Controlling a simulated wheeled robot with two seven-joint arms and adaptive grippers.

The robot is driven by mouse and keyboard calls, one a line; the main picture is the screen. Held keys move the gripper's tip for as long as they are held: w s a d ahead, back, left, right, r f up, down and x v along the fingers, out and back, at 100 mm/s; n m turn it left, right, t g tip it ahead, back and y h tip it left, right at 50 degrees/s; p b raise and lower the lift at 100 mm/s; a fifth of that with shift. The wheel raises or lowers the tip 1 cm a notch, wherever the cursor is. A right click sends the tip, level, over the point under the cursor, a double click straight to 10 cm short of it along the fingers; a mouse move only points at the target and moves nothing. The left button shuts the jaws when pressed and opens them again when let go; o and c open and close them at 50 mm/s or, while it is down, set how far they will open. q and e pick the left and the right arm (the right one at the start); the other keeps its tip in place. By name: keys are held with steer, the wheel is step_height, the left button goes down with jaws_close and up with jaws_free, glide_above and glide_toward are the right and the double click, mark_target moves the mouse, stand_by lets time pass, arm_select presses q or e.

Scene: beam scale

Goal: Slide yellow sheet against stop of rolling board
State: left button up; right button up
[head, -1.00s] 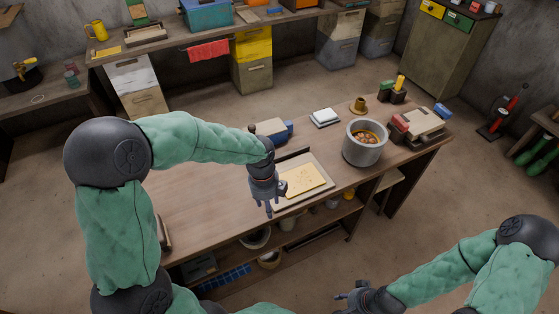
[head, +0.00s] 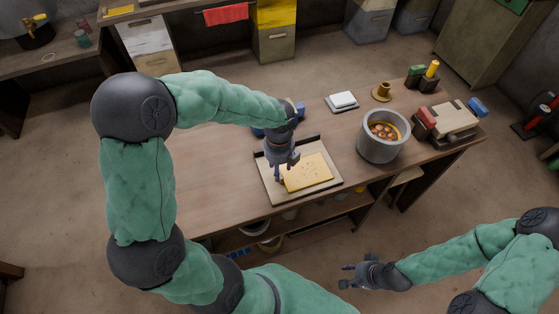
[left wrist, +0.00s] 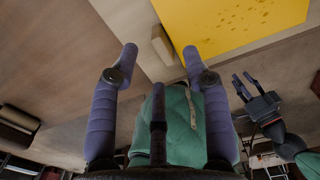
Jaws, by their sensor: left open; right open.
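The yellow sheet (head: 307,172) lies flat on the pale rolling board (head: 286,196) on the workbench. A dark raised stop (head: 312,142) runs along the board's far edge. My left gripper (head: 281,178) is open and empty, pointing down over the left part of the board, beside the sheet's left edge. In the left wrist view, the open fingers (left wrist: 158,60) show with the yellow sheet (left wrist: 235,20) past them to the upper right. A small pale block (left wrist: 163,45) shows between the fingertips and the sheet. My right gripper (head: 346,276) is open and empty, off the bench's front.
A grey pot (head: 380,146) with orange contents stands right of the board. Behind are a white block on a dark base (head: 342,102) and a brown cup (head: 382,92). A box-like tool (head: 447,120) is at the right end. The bench's left part is clear.

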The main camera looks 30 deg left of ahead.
arm_select(q)
steer(key=shift+f+b, duration=0.65)
steer(key=shift+f, duration=1.5)
jaws_close()
